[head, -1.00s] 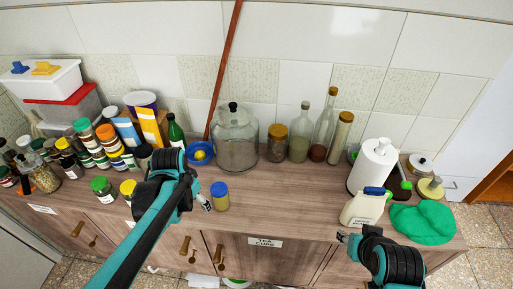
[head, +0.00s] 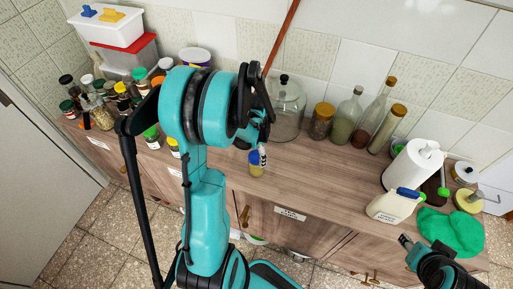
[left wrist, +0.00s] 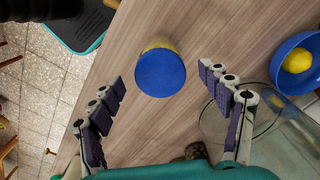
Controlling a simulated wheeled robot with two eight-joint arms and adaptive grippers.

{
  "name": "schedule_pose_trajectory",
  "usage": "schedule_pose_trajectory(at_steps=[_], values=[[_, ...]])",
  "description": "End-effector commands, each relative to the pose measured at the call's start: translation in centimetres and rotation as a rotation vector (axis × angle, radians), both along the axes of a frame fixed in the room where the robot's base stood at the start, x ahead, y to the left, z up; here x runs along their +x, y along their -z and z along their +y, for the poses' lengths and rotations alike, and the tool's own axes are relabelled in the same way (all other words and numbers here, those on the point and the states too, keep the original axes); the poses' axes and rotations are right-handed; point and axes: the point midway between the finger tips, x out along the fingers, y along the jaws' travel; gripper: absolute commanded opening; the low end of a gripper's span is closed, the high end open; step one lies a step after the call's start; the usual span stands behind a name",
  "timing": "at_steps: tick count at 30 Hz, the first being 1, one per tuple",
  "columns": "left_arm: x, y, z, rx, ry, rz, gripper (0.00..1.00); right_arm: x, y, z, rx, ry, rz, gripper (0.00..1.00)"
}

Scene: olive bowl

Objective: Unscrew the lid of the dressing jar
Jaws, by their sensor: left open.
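The dressing jar, small with a blue lid, stands upright on the wooden counter; in the head view its body (head: 256,170) shows just below my left gripper (head: 263,153). The left wrist view looks down on its round blue lid (left wrist: 160,73), with a little yellowish body behind it. My left gripper's two purple-padded fingers (left wrist: 162,82) are spread wide to either side of the lid, with gaps on both sides, not touching it. My right gripper (head: 405,242) is low at the right, near the counter's front edge; its fingers are too small to judge.
A blue bowl (left wrist: 301,60) with a yellow fruit and a glass jar (head: 289,112) are close to my left gripper. Bottles stand at the back. The middle counter is clear.

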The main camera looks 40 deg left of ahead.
Motion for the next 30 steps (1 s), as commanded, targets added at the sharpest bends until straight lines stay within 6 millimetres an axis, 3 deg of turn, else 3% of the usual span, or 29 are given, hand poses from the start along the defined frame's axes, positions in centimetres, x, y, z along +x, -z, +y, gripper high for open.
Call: schedule_pose_trajectory(at_steps=[11,17,23,30], values=[[0.0,0.7,0.0,0.000,0.000,0.000,0.78,0.0,0.1,0.0,0.000,0.000,0.000,0.40],[0.0,0.7,0.0,0.000,0.000,0.000,0.26,0.0,0.1,0.0,0.000,0.000,0.000,0.40],[0.0,0.8,0.0,0.000,-0.036,0.000,0.26,0.0,0.3,0.0,0.000,0.000,0.000,0.40],[-0.1,0.9,-0.2,0.000,-0.329,0.000,0.26,0.0,1.4,0.0,0.000,0.000,0.000,0.40]])
